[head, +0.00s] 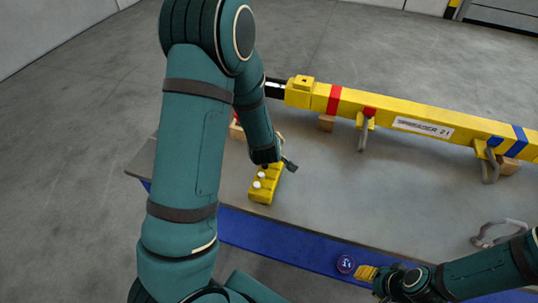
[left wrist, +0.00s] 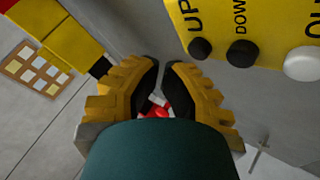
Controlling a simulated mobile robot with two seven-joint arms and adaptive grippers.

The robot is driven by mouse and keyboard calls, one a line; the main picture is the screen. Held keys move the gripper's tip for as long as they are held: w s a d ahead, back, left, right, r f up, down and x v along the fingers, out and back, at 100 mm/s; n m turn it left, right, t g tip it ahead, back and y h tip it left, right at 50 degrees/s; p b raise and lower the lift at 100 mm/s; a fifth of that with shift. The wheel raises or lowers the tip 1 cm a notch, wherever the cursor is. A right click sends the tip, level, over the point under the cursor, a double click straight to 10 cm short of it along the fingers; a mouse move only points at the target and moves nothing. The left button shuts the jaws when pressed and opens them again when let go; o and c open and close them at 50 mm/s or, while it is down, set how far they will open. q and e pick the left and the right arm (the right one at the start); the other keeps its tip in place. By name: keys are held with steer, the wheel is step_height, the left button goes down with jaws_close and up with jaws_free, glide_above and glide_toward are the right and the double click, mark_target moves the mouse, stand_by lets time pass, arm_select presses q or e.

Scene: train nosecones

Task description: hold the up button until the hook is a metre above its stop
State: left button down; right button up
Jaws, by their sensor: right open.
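The yellow button pendant (head: 264,184) lies on the grey table, partly behind my left forearm. In the left wrist view its face fills the top right, with a black button under UP (left wrist: 200,48), a black button under DOWN (left wrist: 242,53) and a white button (left wrist: 302,63). My left gripper (left wrist: 162,68) has its fingertips almost together, beside and apart from the UP button in the picture. In the head view it is mostly hidden behind its own arm. My right gripper (head: 366,272) is open and empty at the table's front edge. I cannot make out a hook or its stop.
A yellow spreader beam (head: 380,112) with red and blue bands lies on wooden blocks across the back of the table (head: 330,205). Shackles hang from it. A loose shackle (head: 497,234) lies at the right.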

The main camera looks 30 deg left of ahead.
step_height(320, 180, up, 4)
steer(key=p, duration=0.4)
